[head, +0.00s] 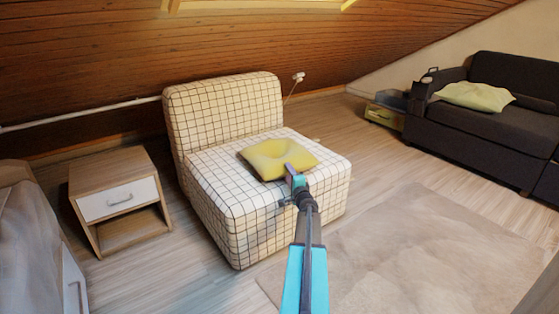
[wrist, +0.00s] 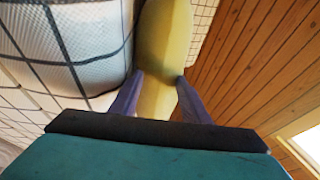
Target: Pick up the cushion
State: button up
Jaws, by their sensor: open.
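A yellow cushion (head: 272,156) lies on the seat of the white checked armchair (head: 222,108). My gripper (head: 293,174) is at the cushion's near right edge. In the wrist view, the cushion (wrist: 166,40) runs between the two fingers of my open gripper (wrist: 160,76), one finger on each side of it. The fingers look close to the cushion, and I cannot tell whether they touch it. The armchair's checked fabric (wrist: 85,30) fills the left of the wrist view.
A pale yellow-green cushion (head: 475,96) lies on the dark sofa (head: 490,125) at the right. A wooden nightstand (head: 120,192) stands left of the armchair. The rug (head: 410,250) in front is clear. The sloped wooden ceiling (head: 100,65) comes down behind the armchair.

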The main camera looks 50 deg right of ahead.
jog(key=shift+w+d, duration=0.25)
jog(key=shift+w, duration=0.05)
dwell(0.4)
grip_shut()
